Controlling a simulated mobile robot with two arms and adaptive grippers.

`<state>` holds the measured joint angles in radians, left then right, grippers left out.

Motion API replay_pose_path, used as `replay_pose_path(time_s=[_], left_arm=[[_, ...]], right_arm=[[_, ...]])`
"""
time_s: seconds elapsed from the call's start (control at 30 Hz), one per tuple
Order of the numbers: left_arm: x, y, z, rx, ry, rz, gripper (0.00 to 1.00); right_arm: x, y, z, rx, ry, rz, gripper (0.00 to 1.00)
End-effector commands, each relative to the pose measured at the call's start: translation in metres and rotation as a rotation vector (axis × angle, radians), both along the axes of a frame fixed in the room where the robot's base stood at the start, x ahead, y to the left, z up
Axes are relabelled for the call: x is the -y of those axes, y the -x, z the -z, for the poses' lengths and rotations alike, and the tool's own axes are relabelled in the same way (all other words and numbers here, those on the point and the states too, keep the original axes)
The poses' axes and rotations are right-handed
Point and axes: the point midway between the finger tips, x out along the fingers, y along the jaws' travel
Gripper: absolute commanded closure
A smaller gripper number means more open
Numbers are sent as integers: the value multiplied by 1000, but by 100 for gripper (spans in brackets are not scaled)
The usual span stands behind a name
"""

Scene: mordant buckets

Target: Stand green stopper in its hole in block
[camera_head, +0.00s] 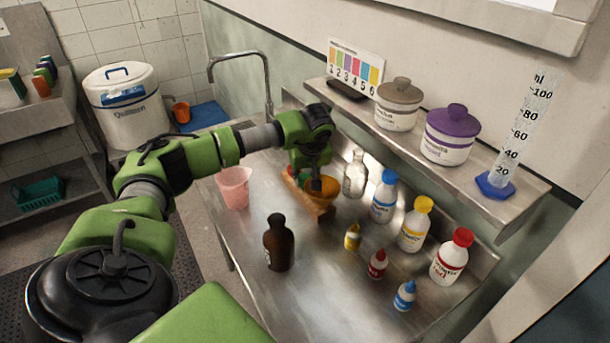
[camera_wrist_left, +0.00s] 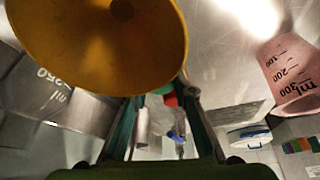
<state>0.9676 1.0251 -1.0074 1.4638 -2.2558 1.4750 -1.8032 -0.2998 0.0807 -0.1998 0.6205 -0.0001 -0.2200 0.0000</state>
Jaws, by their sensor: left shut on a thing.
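My left gripper (camera_head: 309,168) points down over the wooden block (camera_head: 322,211) on the steel counter. It is shut, and a small patch of the green stopper (camera_wrist_left: 160,89) shows between its fingertips in the left wrist view. The gripper hides most of this stopper and its hole, so I cannot tell how deep it sits. A large orange-yellow round piece (camera_head: 325,188) is at the block's near end, right beside the gripper. It fills the upper left of the wrist view (camera_wrist_left: 95,40). A red piece (camera_wrist_left: 171,100) shows beyond the fingertips. My right gripper is not in view.
A pink beaker (camera_head: 234,187) stands left of the block and a brown bottle (camera_head: 279,243) in front. A clear bottle (camera_head: 354,174), a blue-capped bottle (camera_head: 384,198) and several other bottles stand right. A shelf (camera_head: 520,204) overhangs the back. Counter between brown bottle and block is clear.

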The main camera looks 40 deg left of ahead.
Motion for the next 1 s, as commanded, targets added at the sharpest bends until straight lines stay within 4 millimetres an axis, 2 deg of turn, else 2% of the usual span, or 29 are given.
replay_pose_path(time_s=[0.37,0.4,0.47,0.83,1.0], left_arm=[[0,0,4,-1,0,0,88],[0,0,4,-1,0,0,68],[0,0,4,-1,0,0,56],[1,0,1,0,0,0,56],[7,4,-19,3,1,0,56]], right_arm=[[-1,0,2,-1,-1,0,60],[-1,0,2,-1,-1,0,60],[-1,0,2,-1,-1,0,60],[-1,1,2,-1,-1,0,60],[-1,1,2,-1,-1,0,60]])
